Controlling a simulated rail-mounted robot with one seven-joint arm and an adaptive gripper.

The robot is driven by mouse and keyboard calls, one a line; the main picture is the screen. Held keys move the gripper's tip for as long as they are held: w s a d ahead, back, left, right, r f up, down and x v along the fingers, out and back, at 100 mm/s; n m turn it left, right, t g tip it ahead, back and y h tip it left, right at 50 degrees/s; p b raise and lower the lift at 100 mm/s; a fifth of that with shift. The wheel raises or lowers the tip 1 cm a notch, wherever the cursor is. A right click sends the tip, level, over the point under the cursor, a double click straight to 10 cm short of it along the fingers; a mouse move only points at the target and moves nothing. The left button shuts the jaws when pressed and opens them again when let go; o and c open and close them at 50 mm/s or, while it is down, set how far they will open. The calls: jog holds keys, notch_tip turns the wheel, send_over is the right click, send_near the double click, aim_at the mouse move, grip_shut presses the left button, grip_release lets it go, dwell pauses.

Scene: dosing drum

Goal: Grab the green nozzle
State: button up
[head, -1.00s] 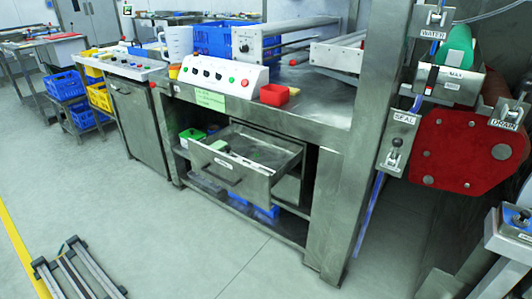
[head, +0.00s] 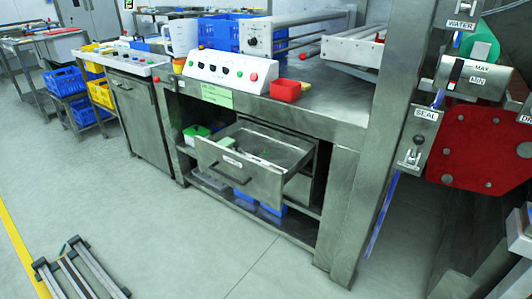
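No green part in the head view is clear enough to be named a nozzle for certain. An open metal drawer (head: 258,180) under the workbench holds a few small items, too small to tell apart; a faint green tint shows among them. A green box (head: 196,131) sits on the shelf left of the drawer. A green rounded part (head: 484,44) shows at the upper right above the metal MAX housing (head: 478,92). My gripper is not in view.
The steel workbench (head: 330,108) carries a white control box (head: 222,72) and a red bin (head: 286,90). A red drum plate (head: 482,150) and a SEAL lever (head: 416,140) are at right. Metal rails (head: 82,272) lie lower left. The floor before the drawer is clear.

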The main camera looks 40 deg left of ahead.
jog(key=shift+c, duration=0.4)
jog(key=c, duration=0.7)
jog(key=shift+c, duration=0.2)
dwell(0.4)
